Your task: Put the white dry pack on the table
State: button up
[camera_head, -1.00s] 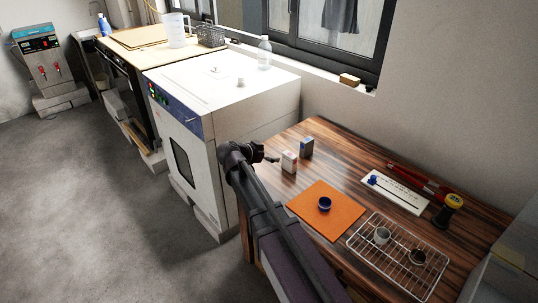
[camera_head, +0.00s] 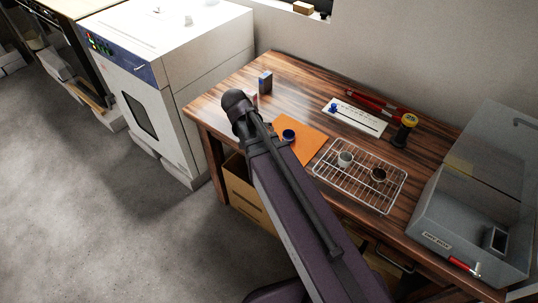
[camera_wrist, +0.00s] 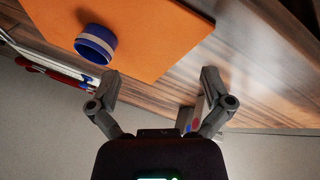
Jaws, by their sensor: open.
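The white dry pack (camera_head: 253,98) shows only as a pale sliver beside my wrist in the head view, on the wooden table (camera_head: 221,98); my arm hides most of it. My gripper (camera_wrist: 161,77) is open, with its two fingers spread over the table in the wrist view. A narrow pale item with red and blue marks (camera_wrist: 196,112) shows by the right finger, partly hidden; I cannot tell whether it is the white pack. In the head view my arm covers the fingers.
A dark grey pack (camera_head: 265,82) stands behind the white one. An orange mat (camera_head: 306,145) bears a blue-rimmed cup (camera_head: 289,136). A wire rack (camera_head: 341,178), a white strip board (camera_head: 366,122) and a clear dry box (camera_head: 457,213) lie rightward. The white oven (camera_head: 180,70) stands left.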

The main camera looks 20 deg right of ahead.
jog(key=s+n+y, duration=0.1)
jog(key=s, duration=0.2)
jog(key=s+f+n+g+y, duration=0.1)
jog(key=s+n+y, duration=0.1)
jog(key=s, duration=0.1)
jog(key=s+f+n+y, duration=0.1)
jog(key=s, duration=0.2)
jog(key=shift+s+d+n+g, duration=0.15)
jog(key=shift+d+n+g, duration=0.15)
jog(key=shift+g, duration=0.1)
jog(key=shift+s+a+n+y, duration=0.15)
jog(key=shift+s+n+y, duration=0.15)
jog(key=shift+s+y, duration=0.15)
dwell(0.4)
